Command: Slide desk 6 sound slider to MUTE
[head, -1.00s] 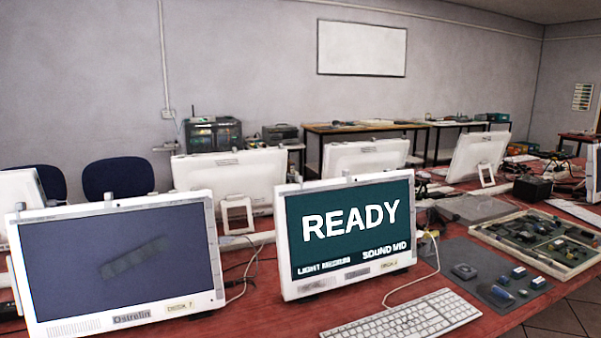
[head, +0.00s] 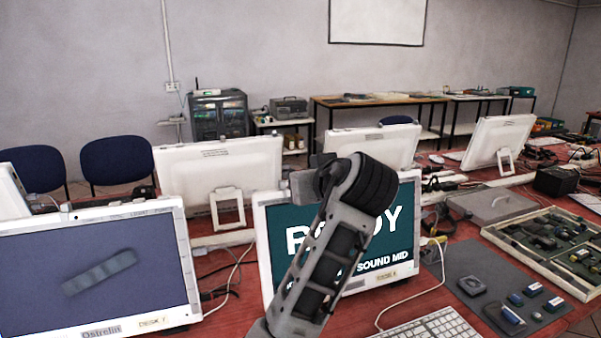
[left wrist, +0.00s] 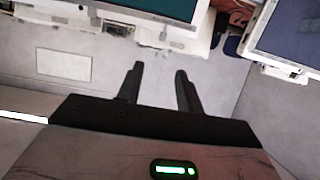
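The desk monitor (head: 410,225) with a teal screen stands at centre in the head view. Its screen reads "SOUND MID" at the lower right, and my raised left arm covers much of it. A small yellowish label sits on its lower frame, too small to read surely. The left wrist view shows the edge of a teal screen (left wrist: 165,8) and pale tabs (left wrist: 152,36) along its frame; I cannot tell which is the sound slider. My left gripper (left wrist: 159,70) is open and empty, its fingers apart and pointing toward that frame. My right gripper is not in view.
A blue-screened monitor (head: 95,265) stands at left. A keyboard (head: 432,325), a grey mat (head: 500,290) with small parts and a parts tray (head: 550,240) lie to the right on the red desk. White monitors (head: 222,172) stand behind. A cable (head: 410,290) runs beside the teal monitor.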

